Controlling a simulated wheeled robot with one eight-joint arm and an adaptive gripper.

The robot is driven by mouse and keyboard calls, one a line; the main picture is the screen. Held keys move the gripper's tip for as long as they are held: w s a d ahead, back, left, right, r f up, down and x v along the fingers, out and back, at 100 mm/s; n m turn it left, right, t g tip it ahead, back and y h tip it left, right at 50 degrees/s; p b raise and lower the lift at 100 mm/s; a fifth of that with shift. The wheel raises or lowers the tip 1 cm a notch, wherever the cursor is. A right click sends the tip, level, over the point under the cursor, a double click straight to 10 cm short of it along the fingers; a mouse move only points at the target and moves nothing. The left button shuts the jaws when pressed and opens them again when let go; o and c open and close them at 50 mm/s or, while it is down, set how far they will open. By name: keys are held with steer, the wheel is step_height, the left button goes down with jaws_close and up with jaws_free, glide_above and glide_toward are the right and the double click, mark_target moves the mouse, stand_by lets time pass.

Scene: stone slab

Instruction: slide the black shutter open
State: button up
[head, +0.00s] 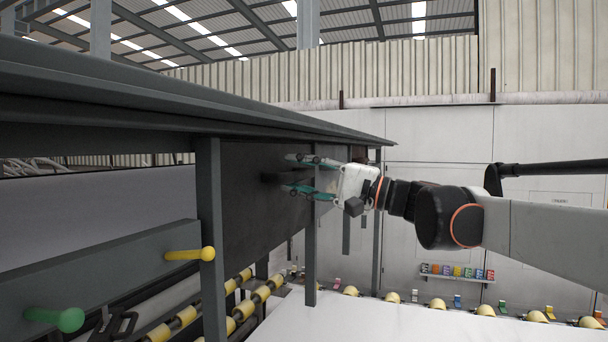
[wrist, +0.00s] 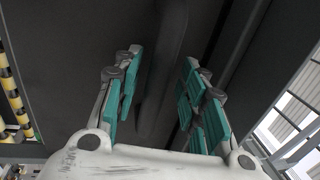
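The black shutter (head: 255,205) is a dark upright panel in the frame of the long counter-like structure in the head view. A dark bar-shaped handle (head: 271,178) stands out from it. My gripper (head: 291,174) is at the shutter, with its teal-padded fingers pointing at the panel, one above and one below the handle's level. In the wrist view the fingers (wrist: 160,88) are spread apart, and the handle (wrist: 168,65) runs between them. Gaps show between the pads and the handle. The fingertips' exact distance from the panel cannot be told.
A dark post (head: 311,235) stands close by my gripper. A yellow peg (head: 190,254) and a green peg (head: 55,318) stick out from the near beam. Yellow rollers (head: 245,309) run below. A white surface (head: 400,322) with several yellow domes lies at lower right.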

steer(key=v, duration=1.2)
steer(key=shift+r, duration=0.1)
